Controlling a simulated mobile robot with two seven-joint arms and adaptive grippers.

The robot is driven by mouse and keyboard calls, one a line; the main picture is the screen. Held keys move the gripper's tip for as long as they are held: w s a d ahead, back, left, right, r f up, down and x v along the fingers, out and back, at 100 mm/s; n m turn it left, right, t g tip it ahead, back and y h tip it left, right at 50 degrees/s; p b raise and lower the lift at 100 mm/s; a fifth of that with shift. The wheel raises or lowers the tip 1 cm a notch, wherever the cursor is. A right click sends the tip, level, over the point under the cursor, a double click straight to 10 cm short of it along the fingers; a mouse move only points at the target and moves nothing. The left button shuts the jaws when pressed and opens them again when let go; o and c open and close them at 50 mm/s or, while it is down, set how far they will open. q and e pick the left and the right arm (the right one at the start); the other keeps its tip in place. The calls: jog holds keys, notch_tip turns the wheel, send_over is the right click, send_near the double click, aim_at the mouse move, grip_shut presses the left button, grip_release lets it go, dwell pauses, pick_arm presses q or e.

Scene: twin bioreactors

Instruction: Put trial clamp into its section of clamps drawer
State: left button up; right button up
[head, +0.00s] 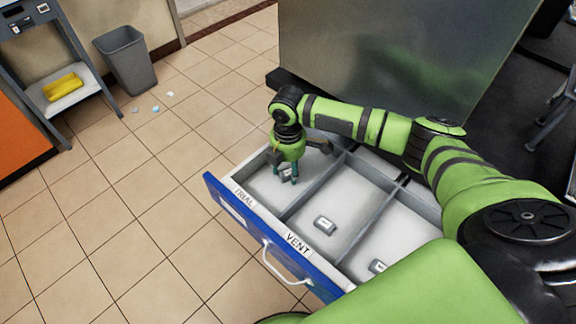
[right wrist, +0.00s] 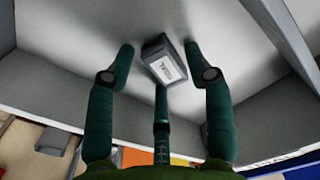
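The trial clamp is a small grey block with a white label. In the right wrist view the clamp (right wrist: 166,62) lies at the fingertips, closer to the right finger, against the pale drawer floor. In the head view it shows partly behind the fingers (head: 286,172). The open blue-fronted clamps drawer (head: 262,229) has sections labelled TRIAL (head: 245,198) and VENT (head: 297,243). My right gripper (head: 288,178) points down into the TRIAL section, its fingers spread and apart from each other around the clamp. Whether one finger touches it I cannot tell. My left gripper is out of view.
Another clamp (head: 324,223) lies in the VENT section, and one more (head: 377,266) in the section nearest me. Dividers separate the sections. A grey cabinet body (head: 390,60) stands behind the drawer. A bin (head: 126,60) and open tiled floor lie to the left.

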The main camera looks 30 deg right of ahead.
aim_at(288, 170)
jog(key=shift+r, duration=0.1)
notch_tip(288, 170, up, 12)
dwell(0.7)
